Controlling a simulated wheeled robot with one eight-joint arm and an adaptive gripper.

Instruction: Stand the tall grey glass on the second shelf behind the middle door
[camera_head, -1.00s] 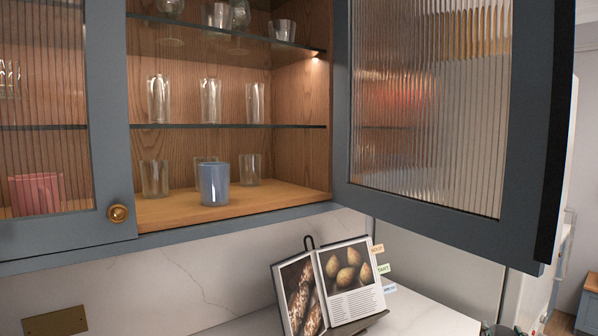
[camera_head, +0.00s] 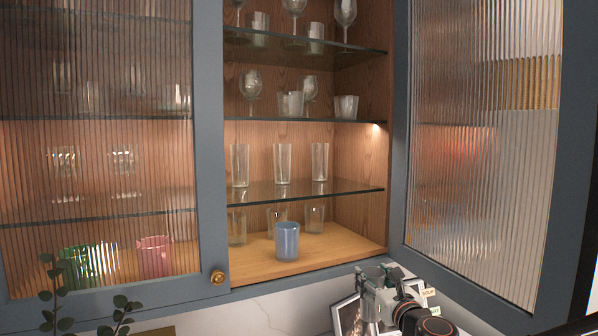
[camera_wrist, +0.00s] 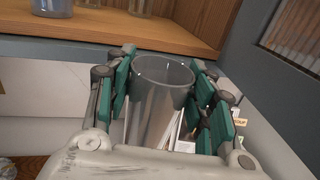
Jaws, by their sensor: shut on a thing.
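My gripper (camera_head: 385,293) is at the lower right in the head view, in front of the cabinet and below its floor. In the wrist view my gripper (camera_wrist: 162,100) is shut around a tall, see-through grey glass (camera_wrist: 160,95), its open rim facing up. The reeded-glass door (camera_head: 470,140) stands open to the right of the lit compartment. Inside are a wooden floor (camera_head: 345,248) and several glass shelves. The lowest glass shelf (camera_head: 300,190) holds three tall clear glasses. The glass shelf above it (camera_head: 300,120) holds stemmed glasses and short tumblers.
A blue tumbler (camera_head: 287,241) stands on the wooden floor before several clear glasses. The left door (camera_head: 100,150) is closed, with green and pink cups behind it. The open door edges the opening on the right.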

